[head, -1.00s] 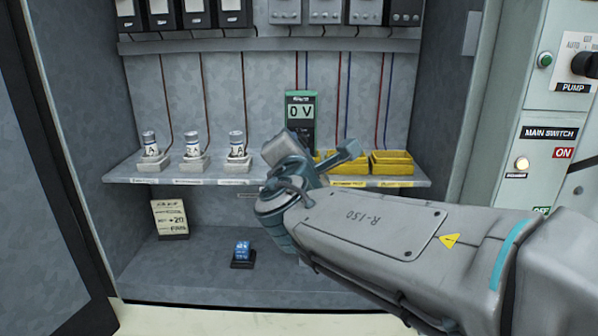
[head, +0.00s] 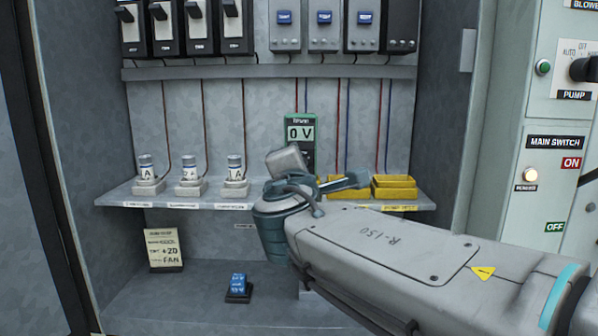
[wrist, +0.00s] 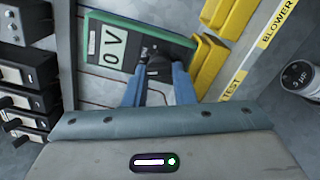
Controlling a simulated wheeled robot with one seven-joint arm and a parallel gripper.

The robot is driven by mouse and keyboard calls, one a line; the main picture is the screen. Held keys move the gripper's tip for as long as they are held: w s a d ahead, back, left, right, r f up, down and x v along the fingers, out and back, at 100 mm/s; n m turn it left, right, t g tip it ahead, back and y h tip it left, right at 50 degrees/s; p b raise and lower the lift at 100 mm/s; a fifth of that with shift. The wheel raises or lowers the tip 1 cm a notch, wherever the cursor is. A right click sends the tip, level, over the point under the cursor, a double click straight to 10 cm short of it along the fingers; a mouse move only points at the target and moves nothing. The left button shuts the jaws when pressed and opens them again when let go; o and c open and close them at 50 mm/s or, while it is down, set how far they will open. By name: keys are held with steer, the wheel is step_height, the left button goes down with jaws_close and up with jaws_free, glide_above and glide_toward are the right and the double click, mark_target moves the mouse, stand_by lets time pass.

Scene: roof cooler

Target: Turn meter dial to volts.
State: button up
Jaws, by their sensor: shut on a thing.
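The green meter (head: 301,120) stands on the cabinet shelf with its display reading "0 V". In the wrist view the meter (wrist: 112,25) appears tilted, its display also showing 0 V. Its dark dial (wrist: 158,63) is between the two blue fingers of my gripper (wrist: 160,72), which is shut on it. The fingers partly hide the dial and its markings, so I cannot read its setting. In the head view my wrist covers the lower part of the meter.
Yellow trays (head: 394,187) stand right of the meter. Several fuses (head: 190,172) in holders stand left on the shelf (head: 110,196). Breakers and wires are above. A blue block (head: 237,283) and a card (head: 164,249) are below. A switch panel (head: 550,190) is at right.

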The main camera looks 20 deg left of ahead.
steer(key=o, duration=1)
steer(key=shift+r+p, duration=0.15)
steer(key=shift+p, duration=0.45)
steer(key=s+d+n+p, duration=0.3)
steer(key=s+n+p, duration=0.5)
steer(key=s+p, duration=0.45)
steer(key=d+f+m+g+h+p, duration=0.1)
steer(key=d+f+m+g+h, duration=0.3)
steer(key=d+m, duration=0.5)
steer(key=d+f+m+g+h+p, duration=0.2)
steer(key=d+f+m+g+h, duration=0.2)
steer(key=d+m, duration=0.5)
steer(key=shift+w+d+f+g+h, duration=0.2)
steer(key=shift+d+f+g+h, duration=0.35)
steer(key=shift+d, duration=2.1)
